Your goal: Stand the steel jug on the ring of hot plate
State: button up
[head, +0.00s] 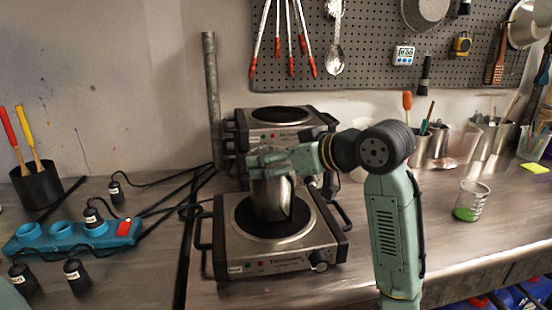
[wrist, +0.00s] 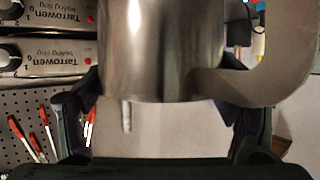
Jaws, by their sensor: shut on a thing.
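The steel jug (head: 271,198) is upright over the black ring (head: 243,222) of the front hot plate (head: 277,263) in the head view. Its base overlaps the ring; whether it touches or hovers just above, I cannot tell. My gripper (head: 268,163) is shut on the jug near its top, coming from the right. In the wrist view, the jug (wrist: 160,50) fills the upper middle between my fingers (wrist: 162,100), with its handle (wrist: 270,80) to the right. My gripper hides part of the jug's top in the head view.
A second hot plate (head: 280,122) stands behind the front one. A metal rod (head: 211,100) rises to their left. A beaker with green liquid (head: 470,201) stands right.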

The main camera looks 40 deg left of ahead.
jog(key=shift+f, duration=0.1)
dwell(0.3)
jog(key=o, duration=1.8)
jog(key=shift+c, duration=0.2)
jog(key=shift+o, duration=0.7)
jog(key=shift+f, duration=0.1)
jog(key=v, duration=1.2)
